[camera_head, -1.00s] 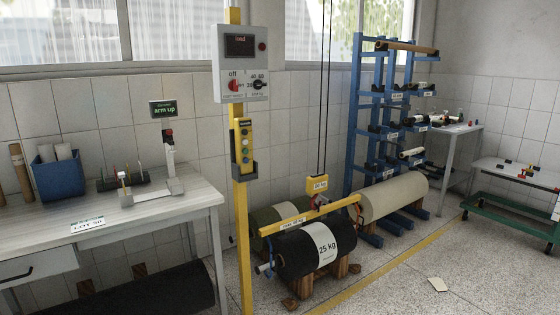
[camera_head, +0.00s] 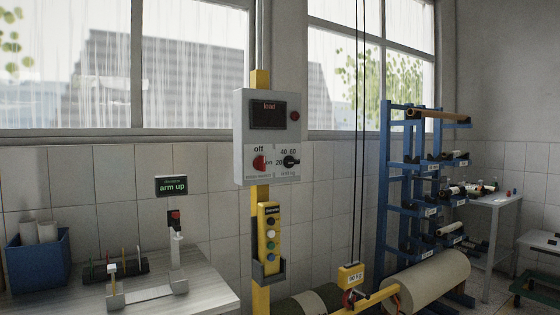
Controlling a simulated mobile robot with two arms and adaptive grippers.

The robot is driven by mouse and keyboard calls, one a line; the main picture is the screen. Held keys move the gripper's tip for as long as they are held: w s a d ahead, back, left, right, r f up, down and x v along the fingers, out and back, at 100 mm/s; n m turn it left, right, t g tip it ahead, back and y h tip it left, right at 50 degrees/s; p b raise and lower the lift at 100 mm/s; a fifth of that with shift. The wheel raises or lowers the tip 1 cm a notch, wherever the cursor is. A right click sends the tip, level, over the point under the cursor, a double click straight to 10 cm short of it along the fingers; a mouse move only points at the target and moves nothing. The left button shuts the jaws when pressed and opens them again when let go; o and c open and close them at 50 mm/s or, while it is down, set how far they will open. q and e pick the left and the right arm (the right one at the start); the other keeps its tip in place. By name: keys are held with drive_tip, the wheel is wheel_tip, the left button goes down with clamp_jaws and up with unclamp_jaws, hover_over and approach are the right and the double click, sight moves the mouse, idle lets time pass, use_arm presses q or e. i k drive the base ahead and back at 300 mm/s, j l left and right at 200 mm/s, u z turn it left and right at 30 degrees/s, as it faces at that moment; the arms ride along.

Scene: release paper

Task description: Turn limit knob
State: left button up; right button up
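The limit knob (camera_head: 290,161) is a black rotary knob at the lower right of the grey control box (camera_head: 267,135). The marks 20, 40 and 60 stand around it, and its pointer seems to aim right, though it is small. A red knob (camera_head: 260,163) marked off and on sits to its left. A dark display (camera_head: 268,114) headed "load" is above, with a red round lamp or button (camera_head: 295,115) beside it. The box is fixed to a yellow post (camera_head: 261,210). Neither of my grippers shows in the head view.
A yellow pendant (camera_head: 269,232) with several buttons hangs below the box. A workbench (camera_head: 205,285) with a small stand is at the left. A yellow hoist block (camera_head: 350,275), a pale roll (camera_head: 428,278) and a blue rack (camera_head: 384,200) are at the right.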

sight(289, 162)
drive_tip(key=i+l+u, duration=0.25)
drive_tip(key=i+l, duration=0.7)
drive_tip(key=i, duration=0.05)
